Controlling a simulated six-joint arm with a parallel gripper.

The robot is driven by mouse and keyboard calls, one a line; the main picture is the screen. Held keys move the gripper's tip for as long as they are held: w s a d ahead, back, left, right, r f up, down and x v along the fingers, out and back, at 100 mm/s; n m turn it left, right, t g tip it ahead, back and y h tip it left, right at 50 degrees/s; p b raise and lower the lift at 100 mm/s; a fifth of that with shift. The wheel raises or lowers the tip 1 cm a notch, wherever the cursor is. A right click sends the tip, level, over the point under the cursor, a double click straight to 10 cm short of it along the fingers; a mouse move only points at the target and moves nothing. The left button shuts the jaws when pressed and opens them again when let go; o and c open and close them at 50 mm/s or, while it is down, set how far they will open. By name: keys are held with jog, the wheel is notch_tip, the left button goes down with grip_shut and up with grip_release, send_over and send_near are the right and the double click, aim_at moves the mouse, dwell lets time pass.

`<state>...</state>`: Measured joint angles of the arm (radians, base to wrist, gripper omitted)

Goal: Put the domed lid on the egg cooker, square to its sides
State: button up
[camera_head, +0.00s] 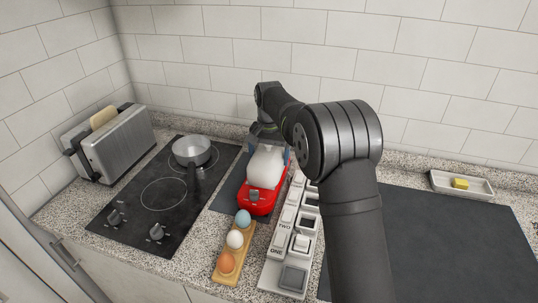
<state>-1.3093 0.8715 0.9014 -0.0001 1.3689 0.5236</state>
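The red egg cooker (257,200) stands near the middle of the counter, with a knob on its front. The pale, translucent domed lid (266,167) is over the top of the cooker. I cannot tell whether it is seated or held just above, nor exactly how square it is. My gripper (266,134) is just behind and above the lid, at the end of my dark arm. Its fingers are mostly hidden by the lid and the arm, so its grip does not show clearly.
A wooden holder (221,276) with three eggs stands in front of the cooker. A white switch panel (272,269) is close on its right. A hob (147,221) with a pan (191,150) and a toaster (117,148) are on the left. A soap dish (440,184) is far right.

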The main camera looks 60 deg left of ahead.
jog(key=o, duration=0.7)
jog(key=shift+o, duration=0.2)
notch_tip(320, 180, up, 17)
jog(key=shift+r, duration=0.2)
jog(key=shift+f, duration=0.1)
notch_tip(320, 180, down, 17)
jog(key=shift+f, duration=0.15)
dwell(0.5)
jog(key=shift+r, duration=0.25)
